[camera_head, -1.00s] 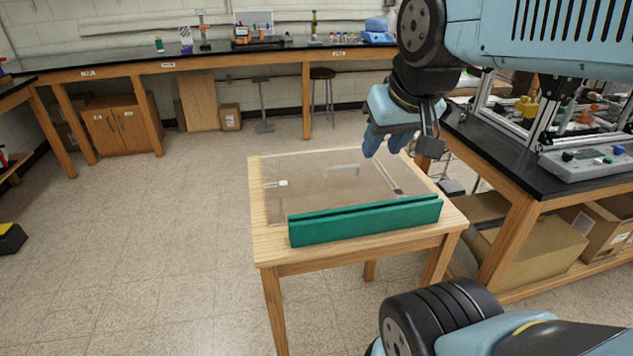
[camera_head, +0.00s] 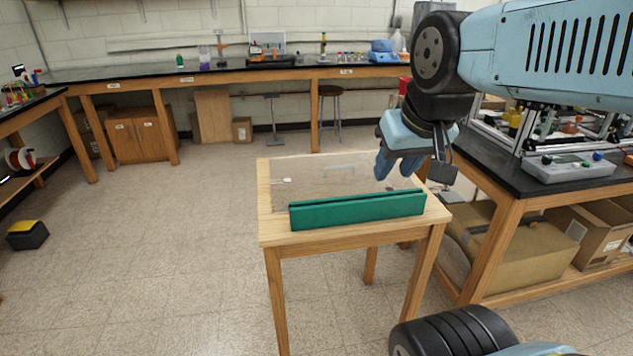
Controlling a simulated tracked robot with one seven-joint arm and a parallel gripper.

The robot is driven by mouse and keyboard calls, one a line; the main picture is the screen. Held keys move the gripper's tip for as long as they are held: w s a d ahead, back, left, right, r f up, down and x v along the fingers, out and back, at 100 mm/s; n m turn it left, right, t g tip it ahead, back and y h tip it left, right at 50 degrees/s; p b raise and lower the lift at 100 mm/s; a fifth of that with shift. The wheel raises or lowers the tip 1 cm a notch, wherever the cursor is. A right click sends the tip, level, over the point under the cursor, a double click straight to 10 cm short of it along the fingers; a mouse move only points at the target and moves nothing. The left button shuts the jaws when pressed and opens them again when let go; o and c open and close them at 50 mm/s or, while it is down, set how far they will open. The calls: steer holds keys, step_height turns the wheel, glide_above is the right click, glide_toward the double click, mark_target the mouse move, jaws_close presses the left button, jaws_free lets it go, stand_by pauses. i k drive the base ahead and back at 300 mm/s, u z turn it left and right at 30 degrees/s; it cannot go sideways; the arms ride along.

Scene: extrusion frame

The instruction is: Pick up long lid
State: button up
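A clear flat panel (camera_head: 300,175) with a pale handle (camera_head: 339,168) lies on a small wooden table (camera_head: 272,230); it looks like the long lid. A long green grooved block (camera_head: 357,211) stands along the table's front edge, in front of the panel. My gripper (camera_head: 397,168) hangs above the table's right part, fingers pointing down.
A black-topped bench (camera_head: 490,165) with an aluminium frame and a control box (camera_head: 568,168) stands close on the right, with cardboard boxes (camera_head: 535,245) below. A long bench (camera_head: 240,73) runs along the back wall.

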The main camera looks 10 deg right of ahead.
mark_target(326, 175)
steer(key=z, duration=0.2)
steer(key=i, duration=0.85)
steer(key=u, duration=0.2)
steer(key=k, duration=0.8)
steer(key=z, duration=0.2)
steer(key=i, duration=0.85)
steer(key=u, duration=0.1)
